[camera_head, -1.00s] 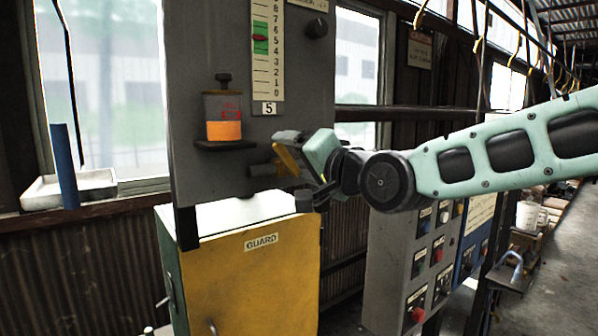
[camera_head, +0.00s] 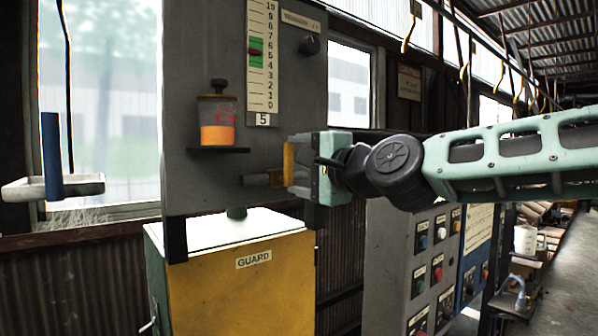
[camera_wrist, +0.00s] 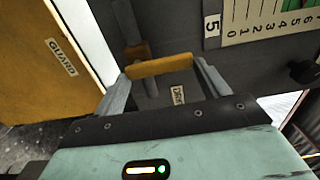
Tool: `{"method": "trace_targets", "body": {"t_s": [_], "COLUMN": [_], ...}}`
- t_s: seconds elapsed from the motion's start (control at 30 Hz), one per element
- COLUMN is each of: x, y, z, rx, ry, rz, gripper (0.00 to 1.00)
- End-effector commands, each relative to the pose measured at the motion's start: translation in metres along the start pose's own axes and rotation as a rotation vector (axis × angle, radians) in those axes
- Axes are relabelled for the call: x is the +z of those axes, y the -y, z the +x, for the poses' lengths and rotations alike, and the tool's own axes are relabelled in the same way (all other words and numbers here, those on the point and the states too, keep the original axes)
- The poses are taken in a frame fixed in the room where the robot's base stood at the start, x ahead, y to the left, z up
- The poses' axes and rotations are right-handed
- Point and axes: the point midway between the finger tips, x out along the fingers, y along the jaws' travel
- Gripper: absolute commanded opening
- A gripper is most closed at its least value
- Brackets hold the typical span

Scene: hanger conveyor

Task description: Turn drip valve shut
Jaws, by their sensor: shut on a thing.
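The drip valve has a yellow lever handle (camera_head: 288,165) on a short grey pipe (camera_head: 256,180) at the lower right of the grey panel. The handle stands upright, across the line of the pipe. My gripper (camera_head: 293,163) is shut on this handle from the right. In the wrist view the yellow handle (camera_wrist: 160,66) spans between my two fingers (camera_wrist: 163,72). A small label reading DRIP (camera_wrist: 178,95) shows on the panel between the fingers. The pipe (camera_wrist: 131,28) runs off past the handle in that view.
A jar of orange liquid (camera_head: 217,134) sits on a small shelf above the valve. A gauge strip (camera_head: 262,60) and black knob (camera_head: 309,45) are higher up. The yellow guard box (camera_head: 240,290) stands below, and a button cabinet (camera_head: 425,260) stands to the right.

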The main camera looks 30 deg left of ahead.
Motion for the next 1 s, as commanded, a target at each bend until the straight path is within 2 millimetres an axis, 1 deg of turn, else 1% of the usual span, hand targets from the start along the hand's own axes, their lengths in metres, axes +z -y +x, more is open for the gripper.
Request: {"method": "trace_targets", "body": {"t_s": [0.47, 0.5, 0.57, 0.87, 1.0], "x": [-0.0013, -0.0014, -0.0013, -0.001, -0.0018], "y": [-0.0002, -0.0002, -0.0003, -0.0004, -0.0019], "z": [0.0, 0.0, 0.0, -0.0008, -0.0099], "rx": [0.001, 0.001, 0.001, 0.0, 0.0], "ry": [-0.002, -0.002, -0.002, -0.001, -0.002], "rz": [0.018, 0.017, 0.017, 0.014, 0.013], "gripper": [0.33, 0.8, 0.96, 0.96, 0.96]}}
